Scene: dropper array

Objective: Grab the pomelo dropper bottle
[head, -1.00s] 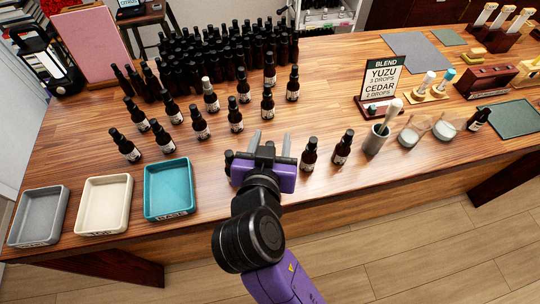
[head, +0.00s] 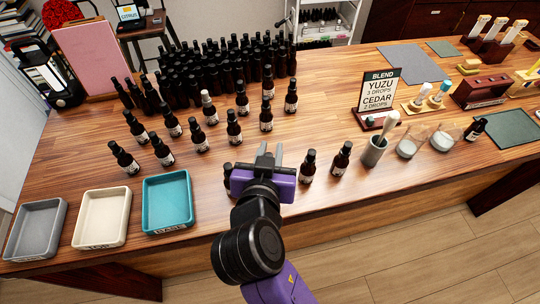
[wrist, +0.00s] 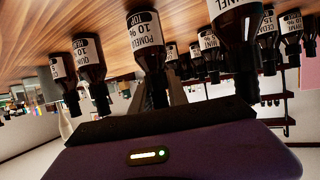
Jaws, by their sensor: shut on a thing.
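The pomelo dropper bottle (wrist: 147,45) is dark brown glass with a white label and a black cap. It shows near the middle of the wrist view, which is upside down, with "POMEL" and "TOP" readable in part. My gripper (head: 270,153) is at the front row of bottles in the head view. Its grey fingers are shut on the pomelo bottle, which my gripper hides in the head view. The wrist view does not show clearly whether the bottle is lifted.
A bottle (head: 227,176) stands close left of my gripper; two bottles, (head: 308,166) and (head: 341,160), stand to its right. Several bottles stand behind. A teal tray (head: 167,229), a cream tray (head: 98,244) and a grey tray (head: 33,257) line the front left edge.

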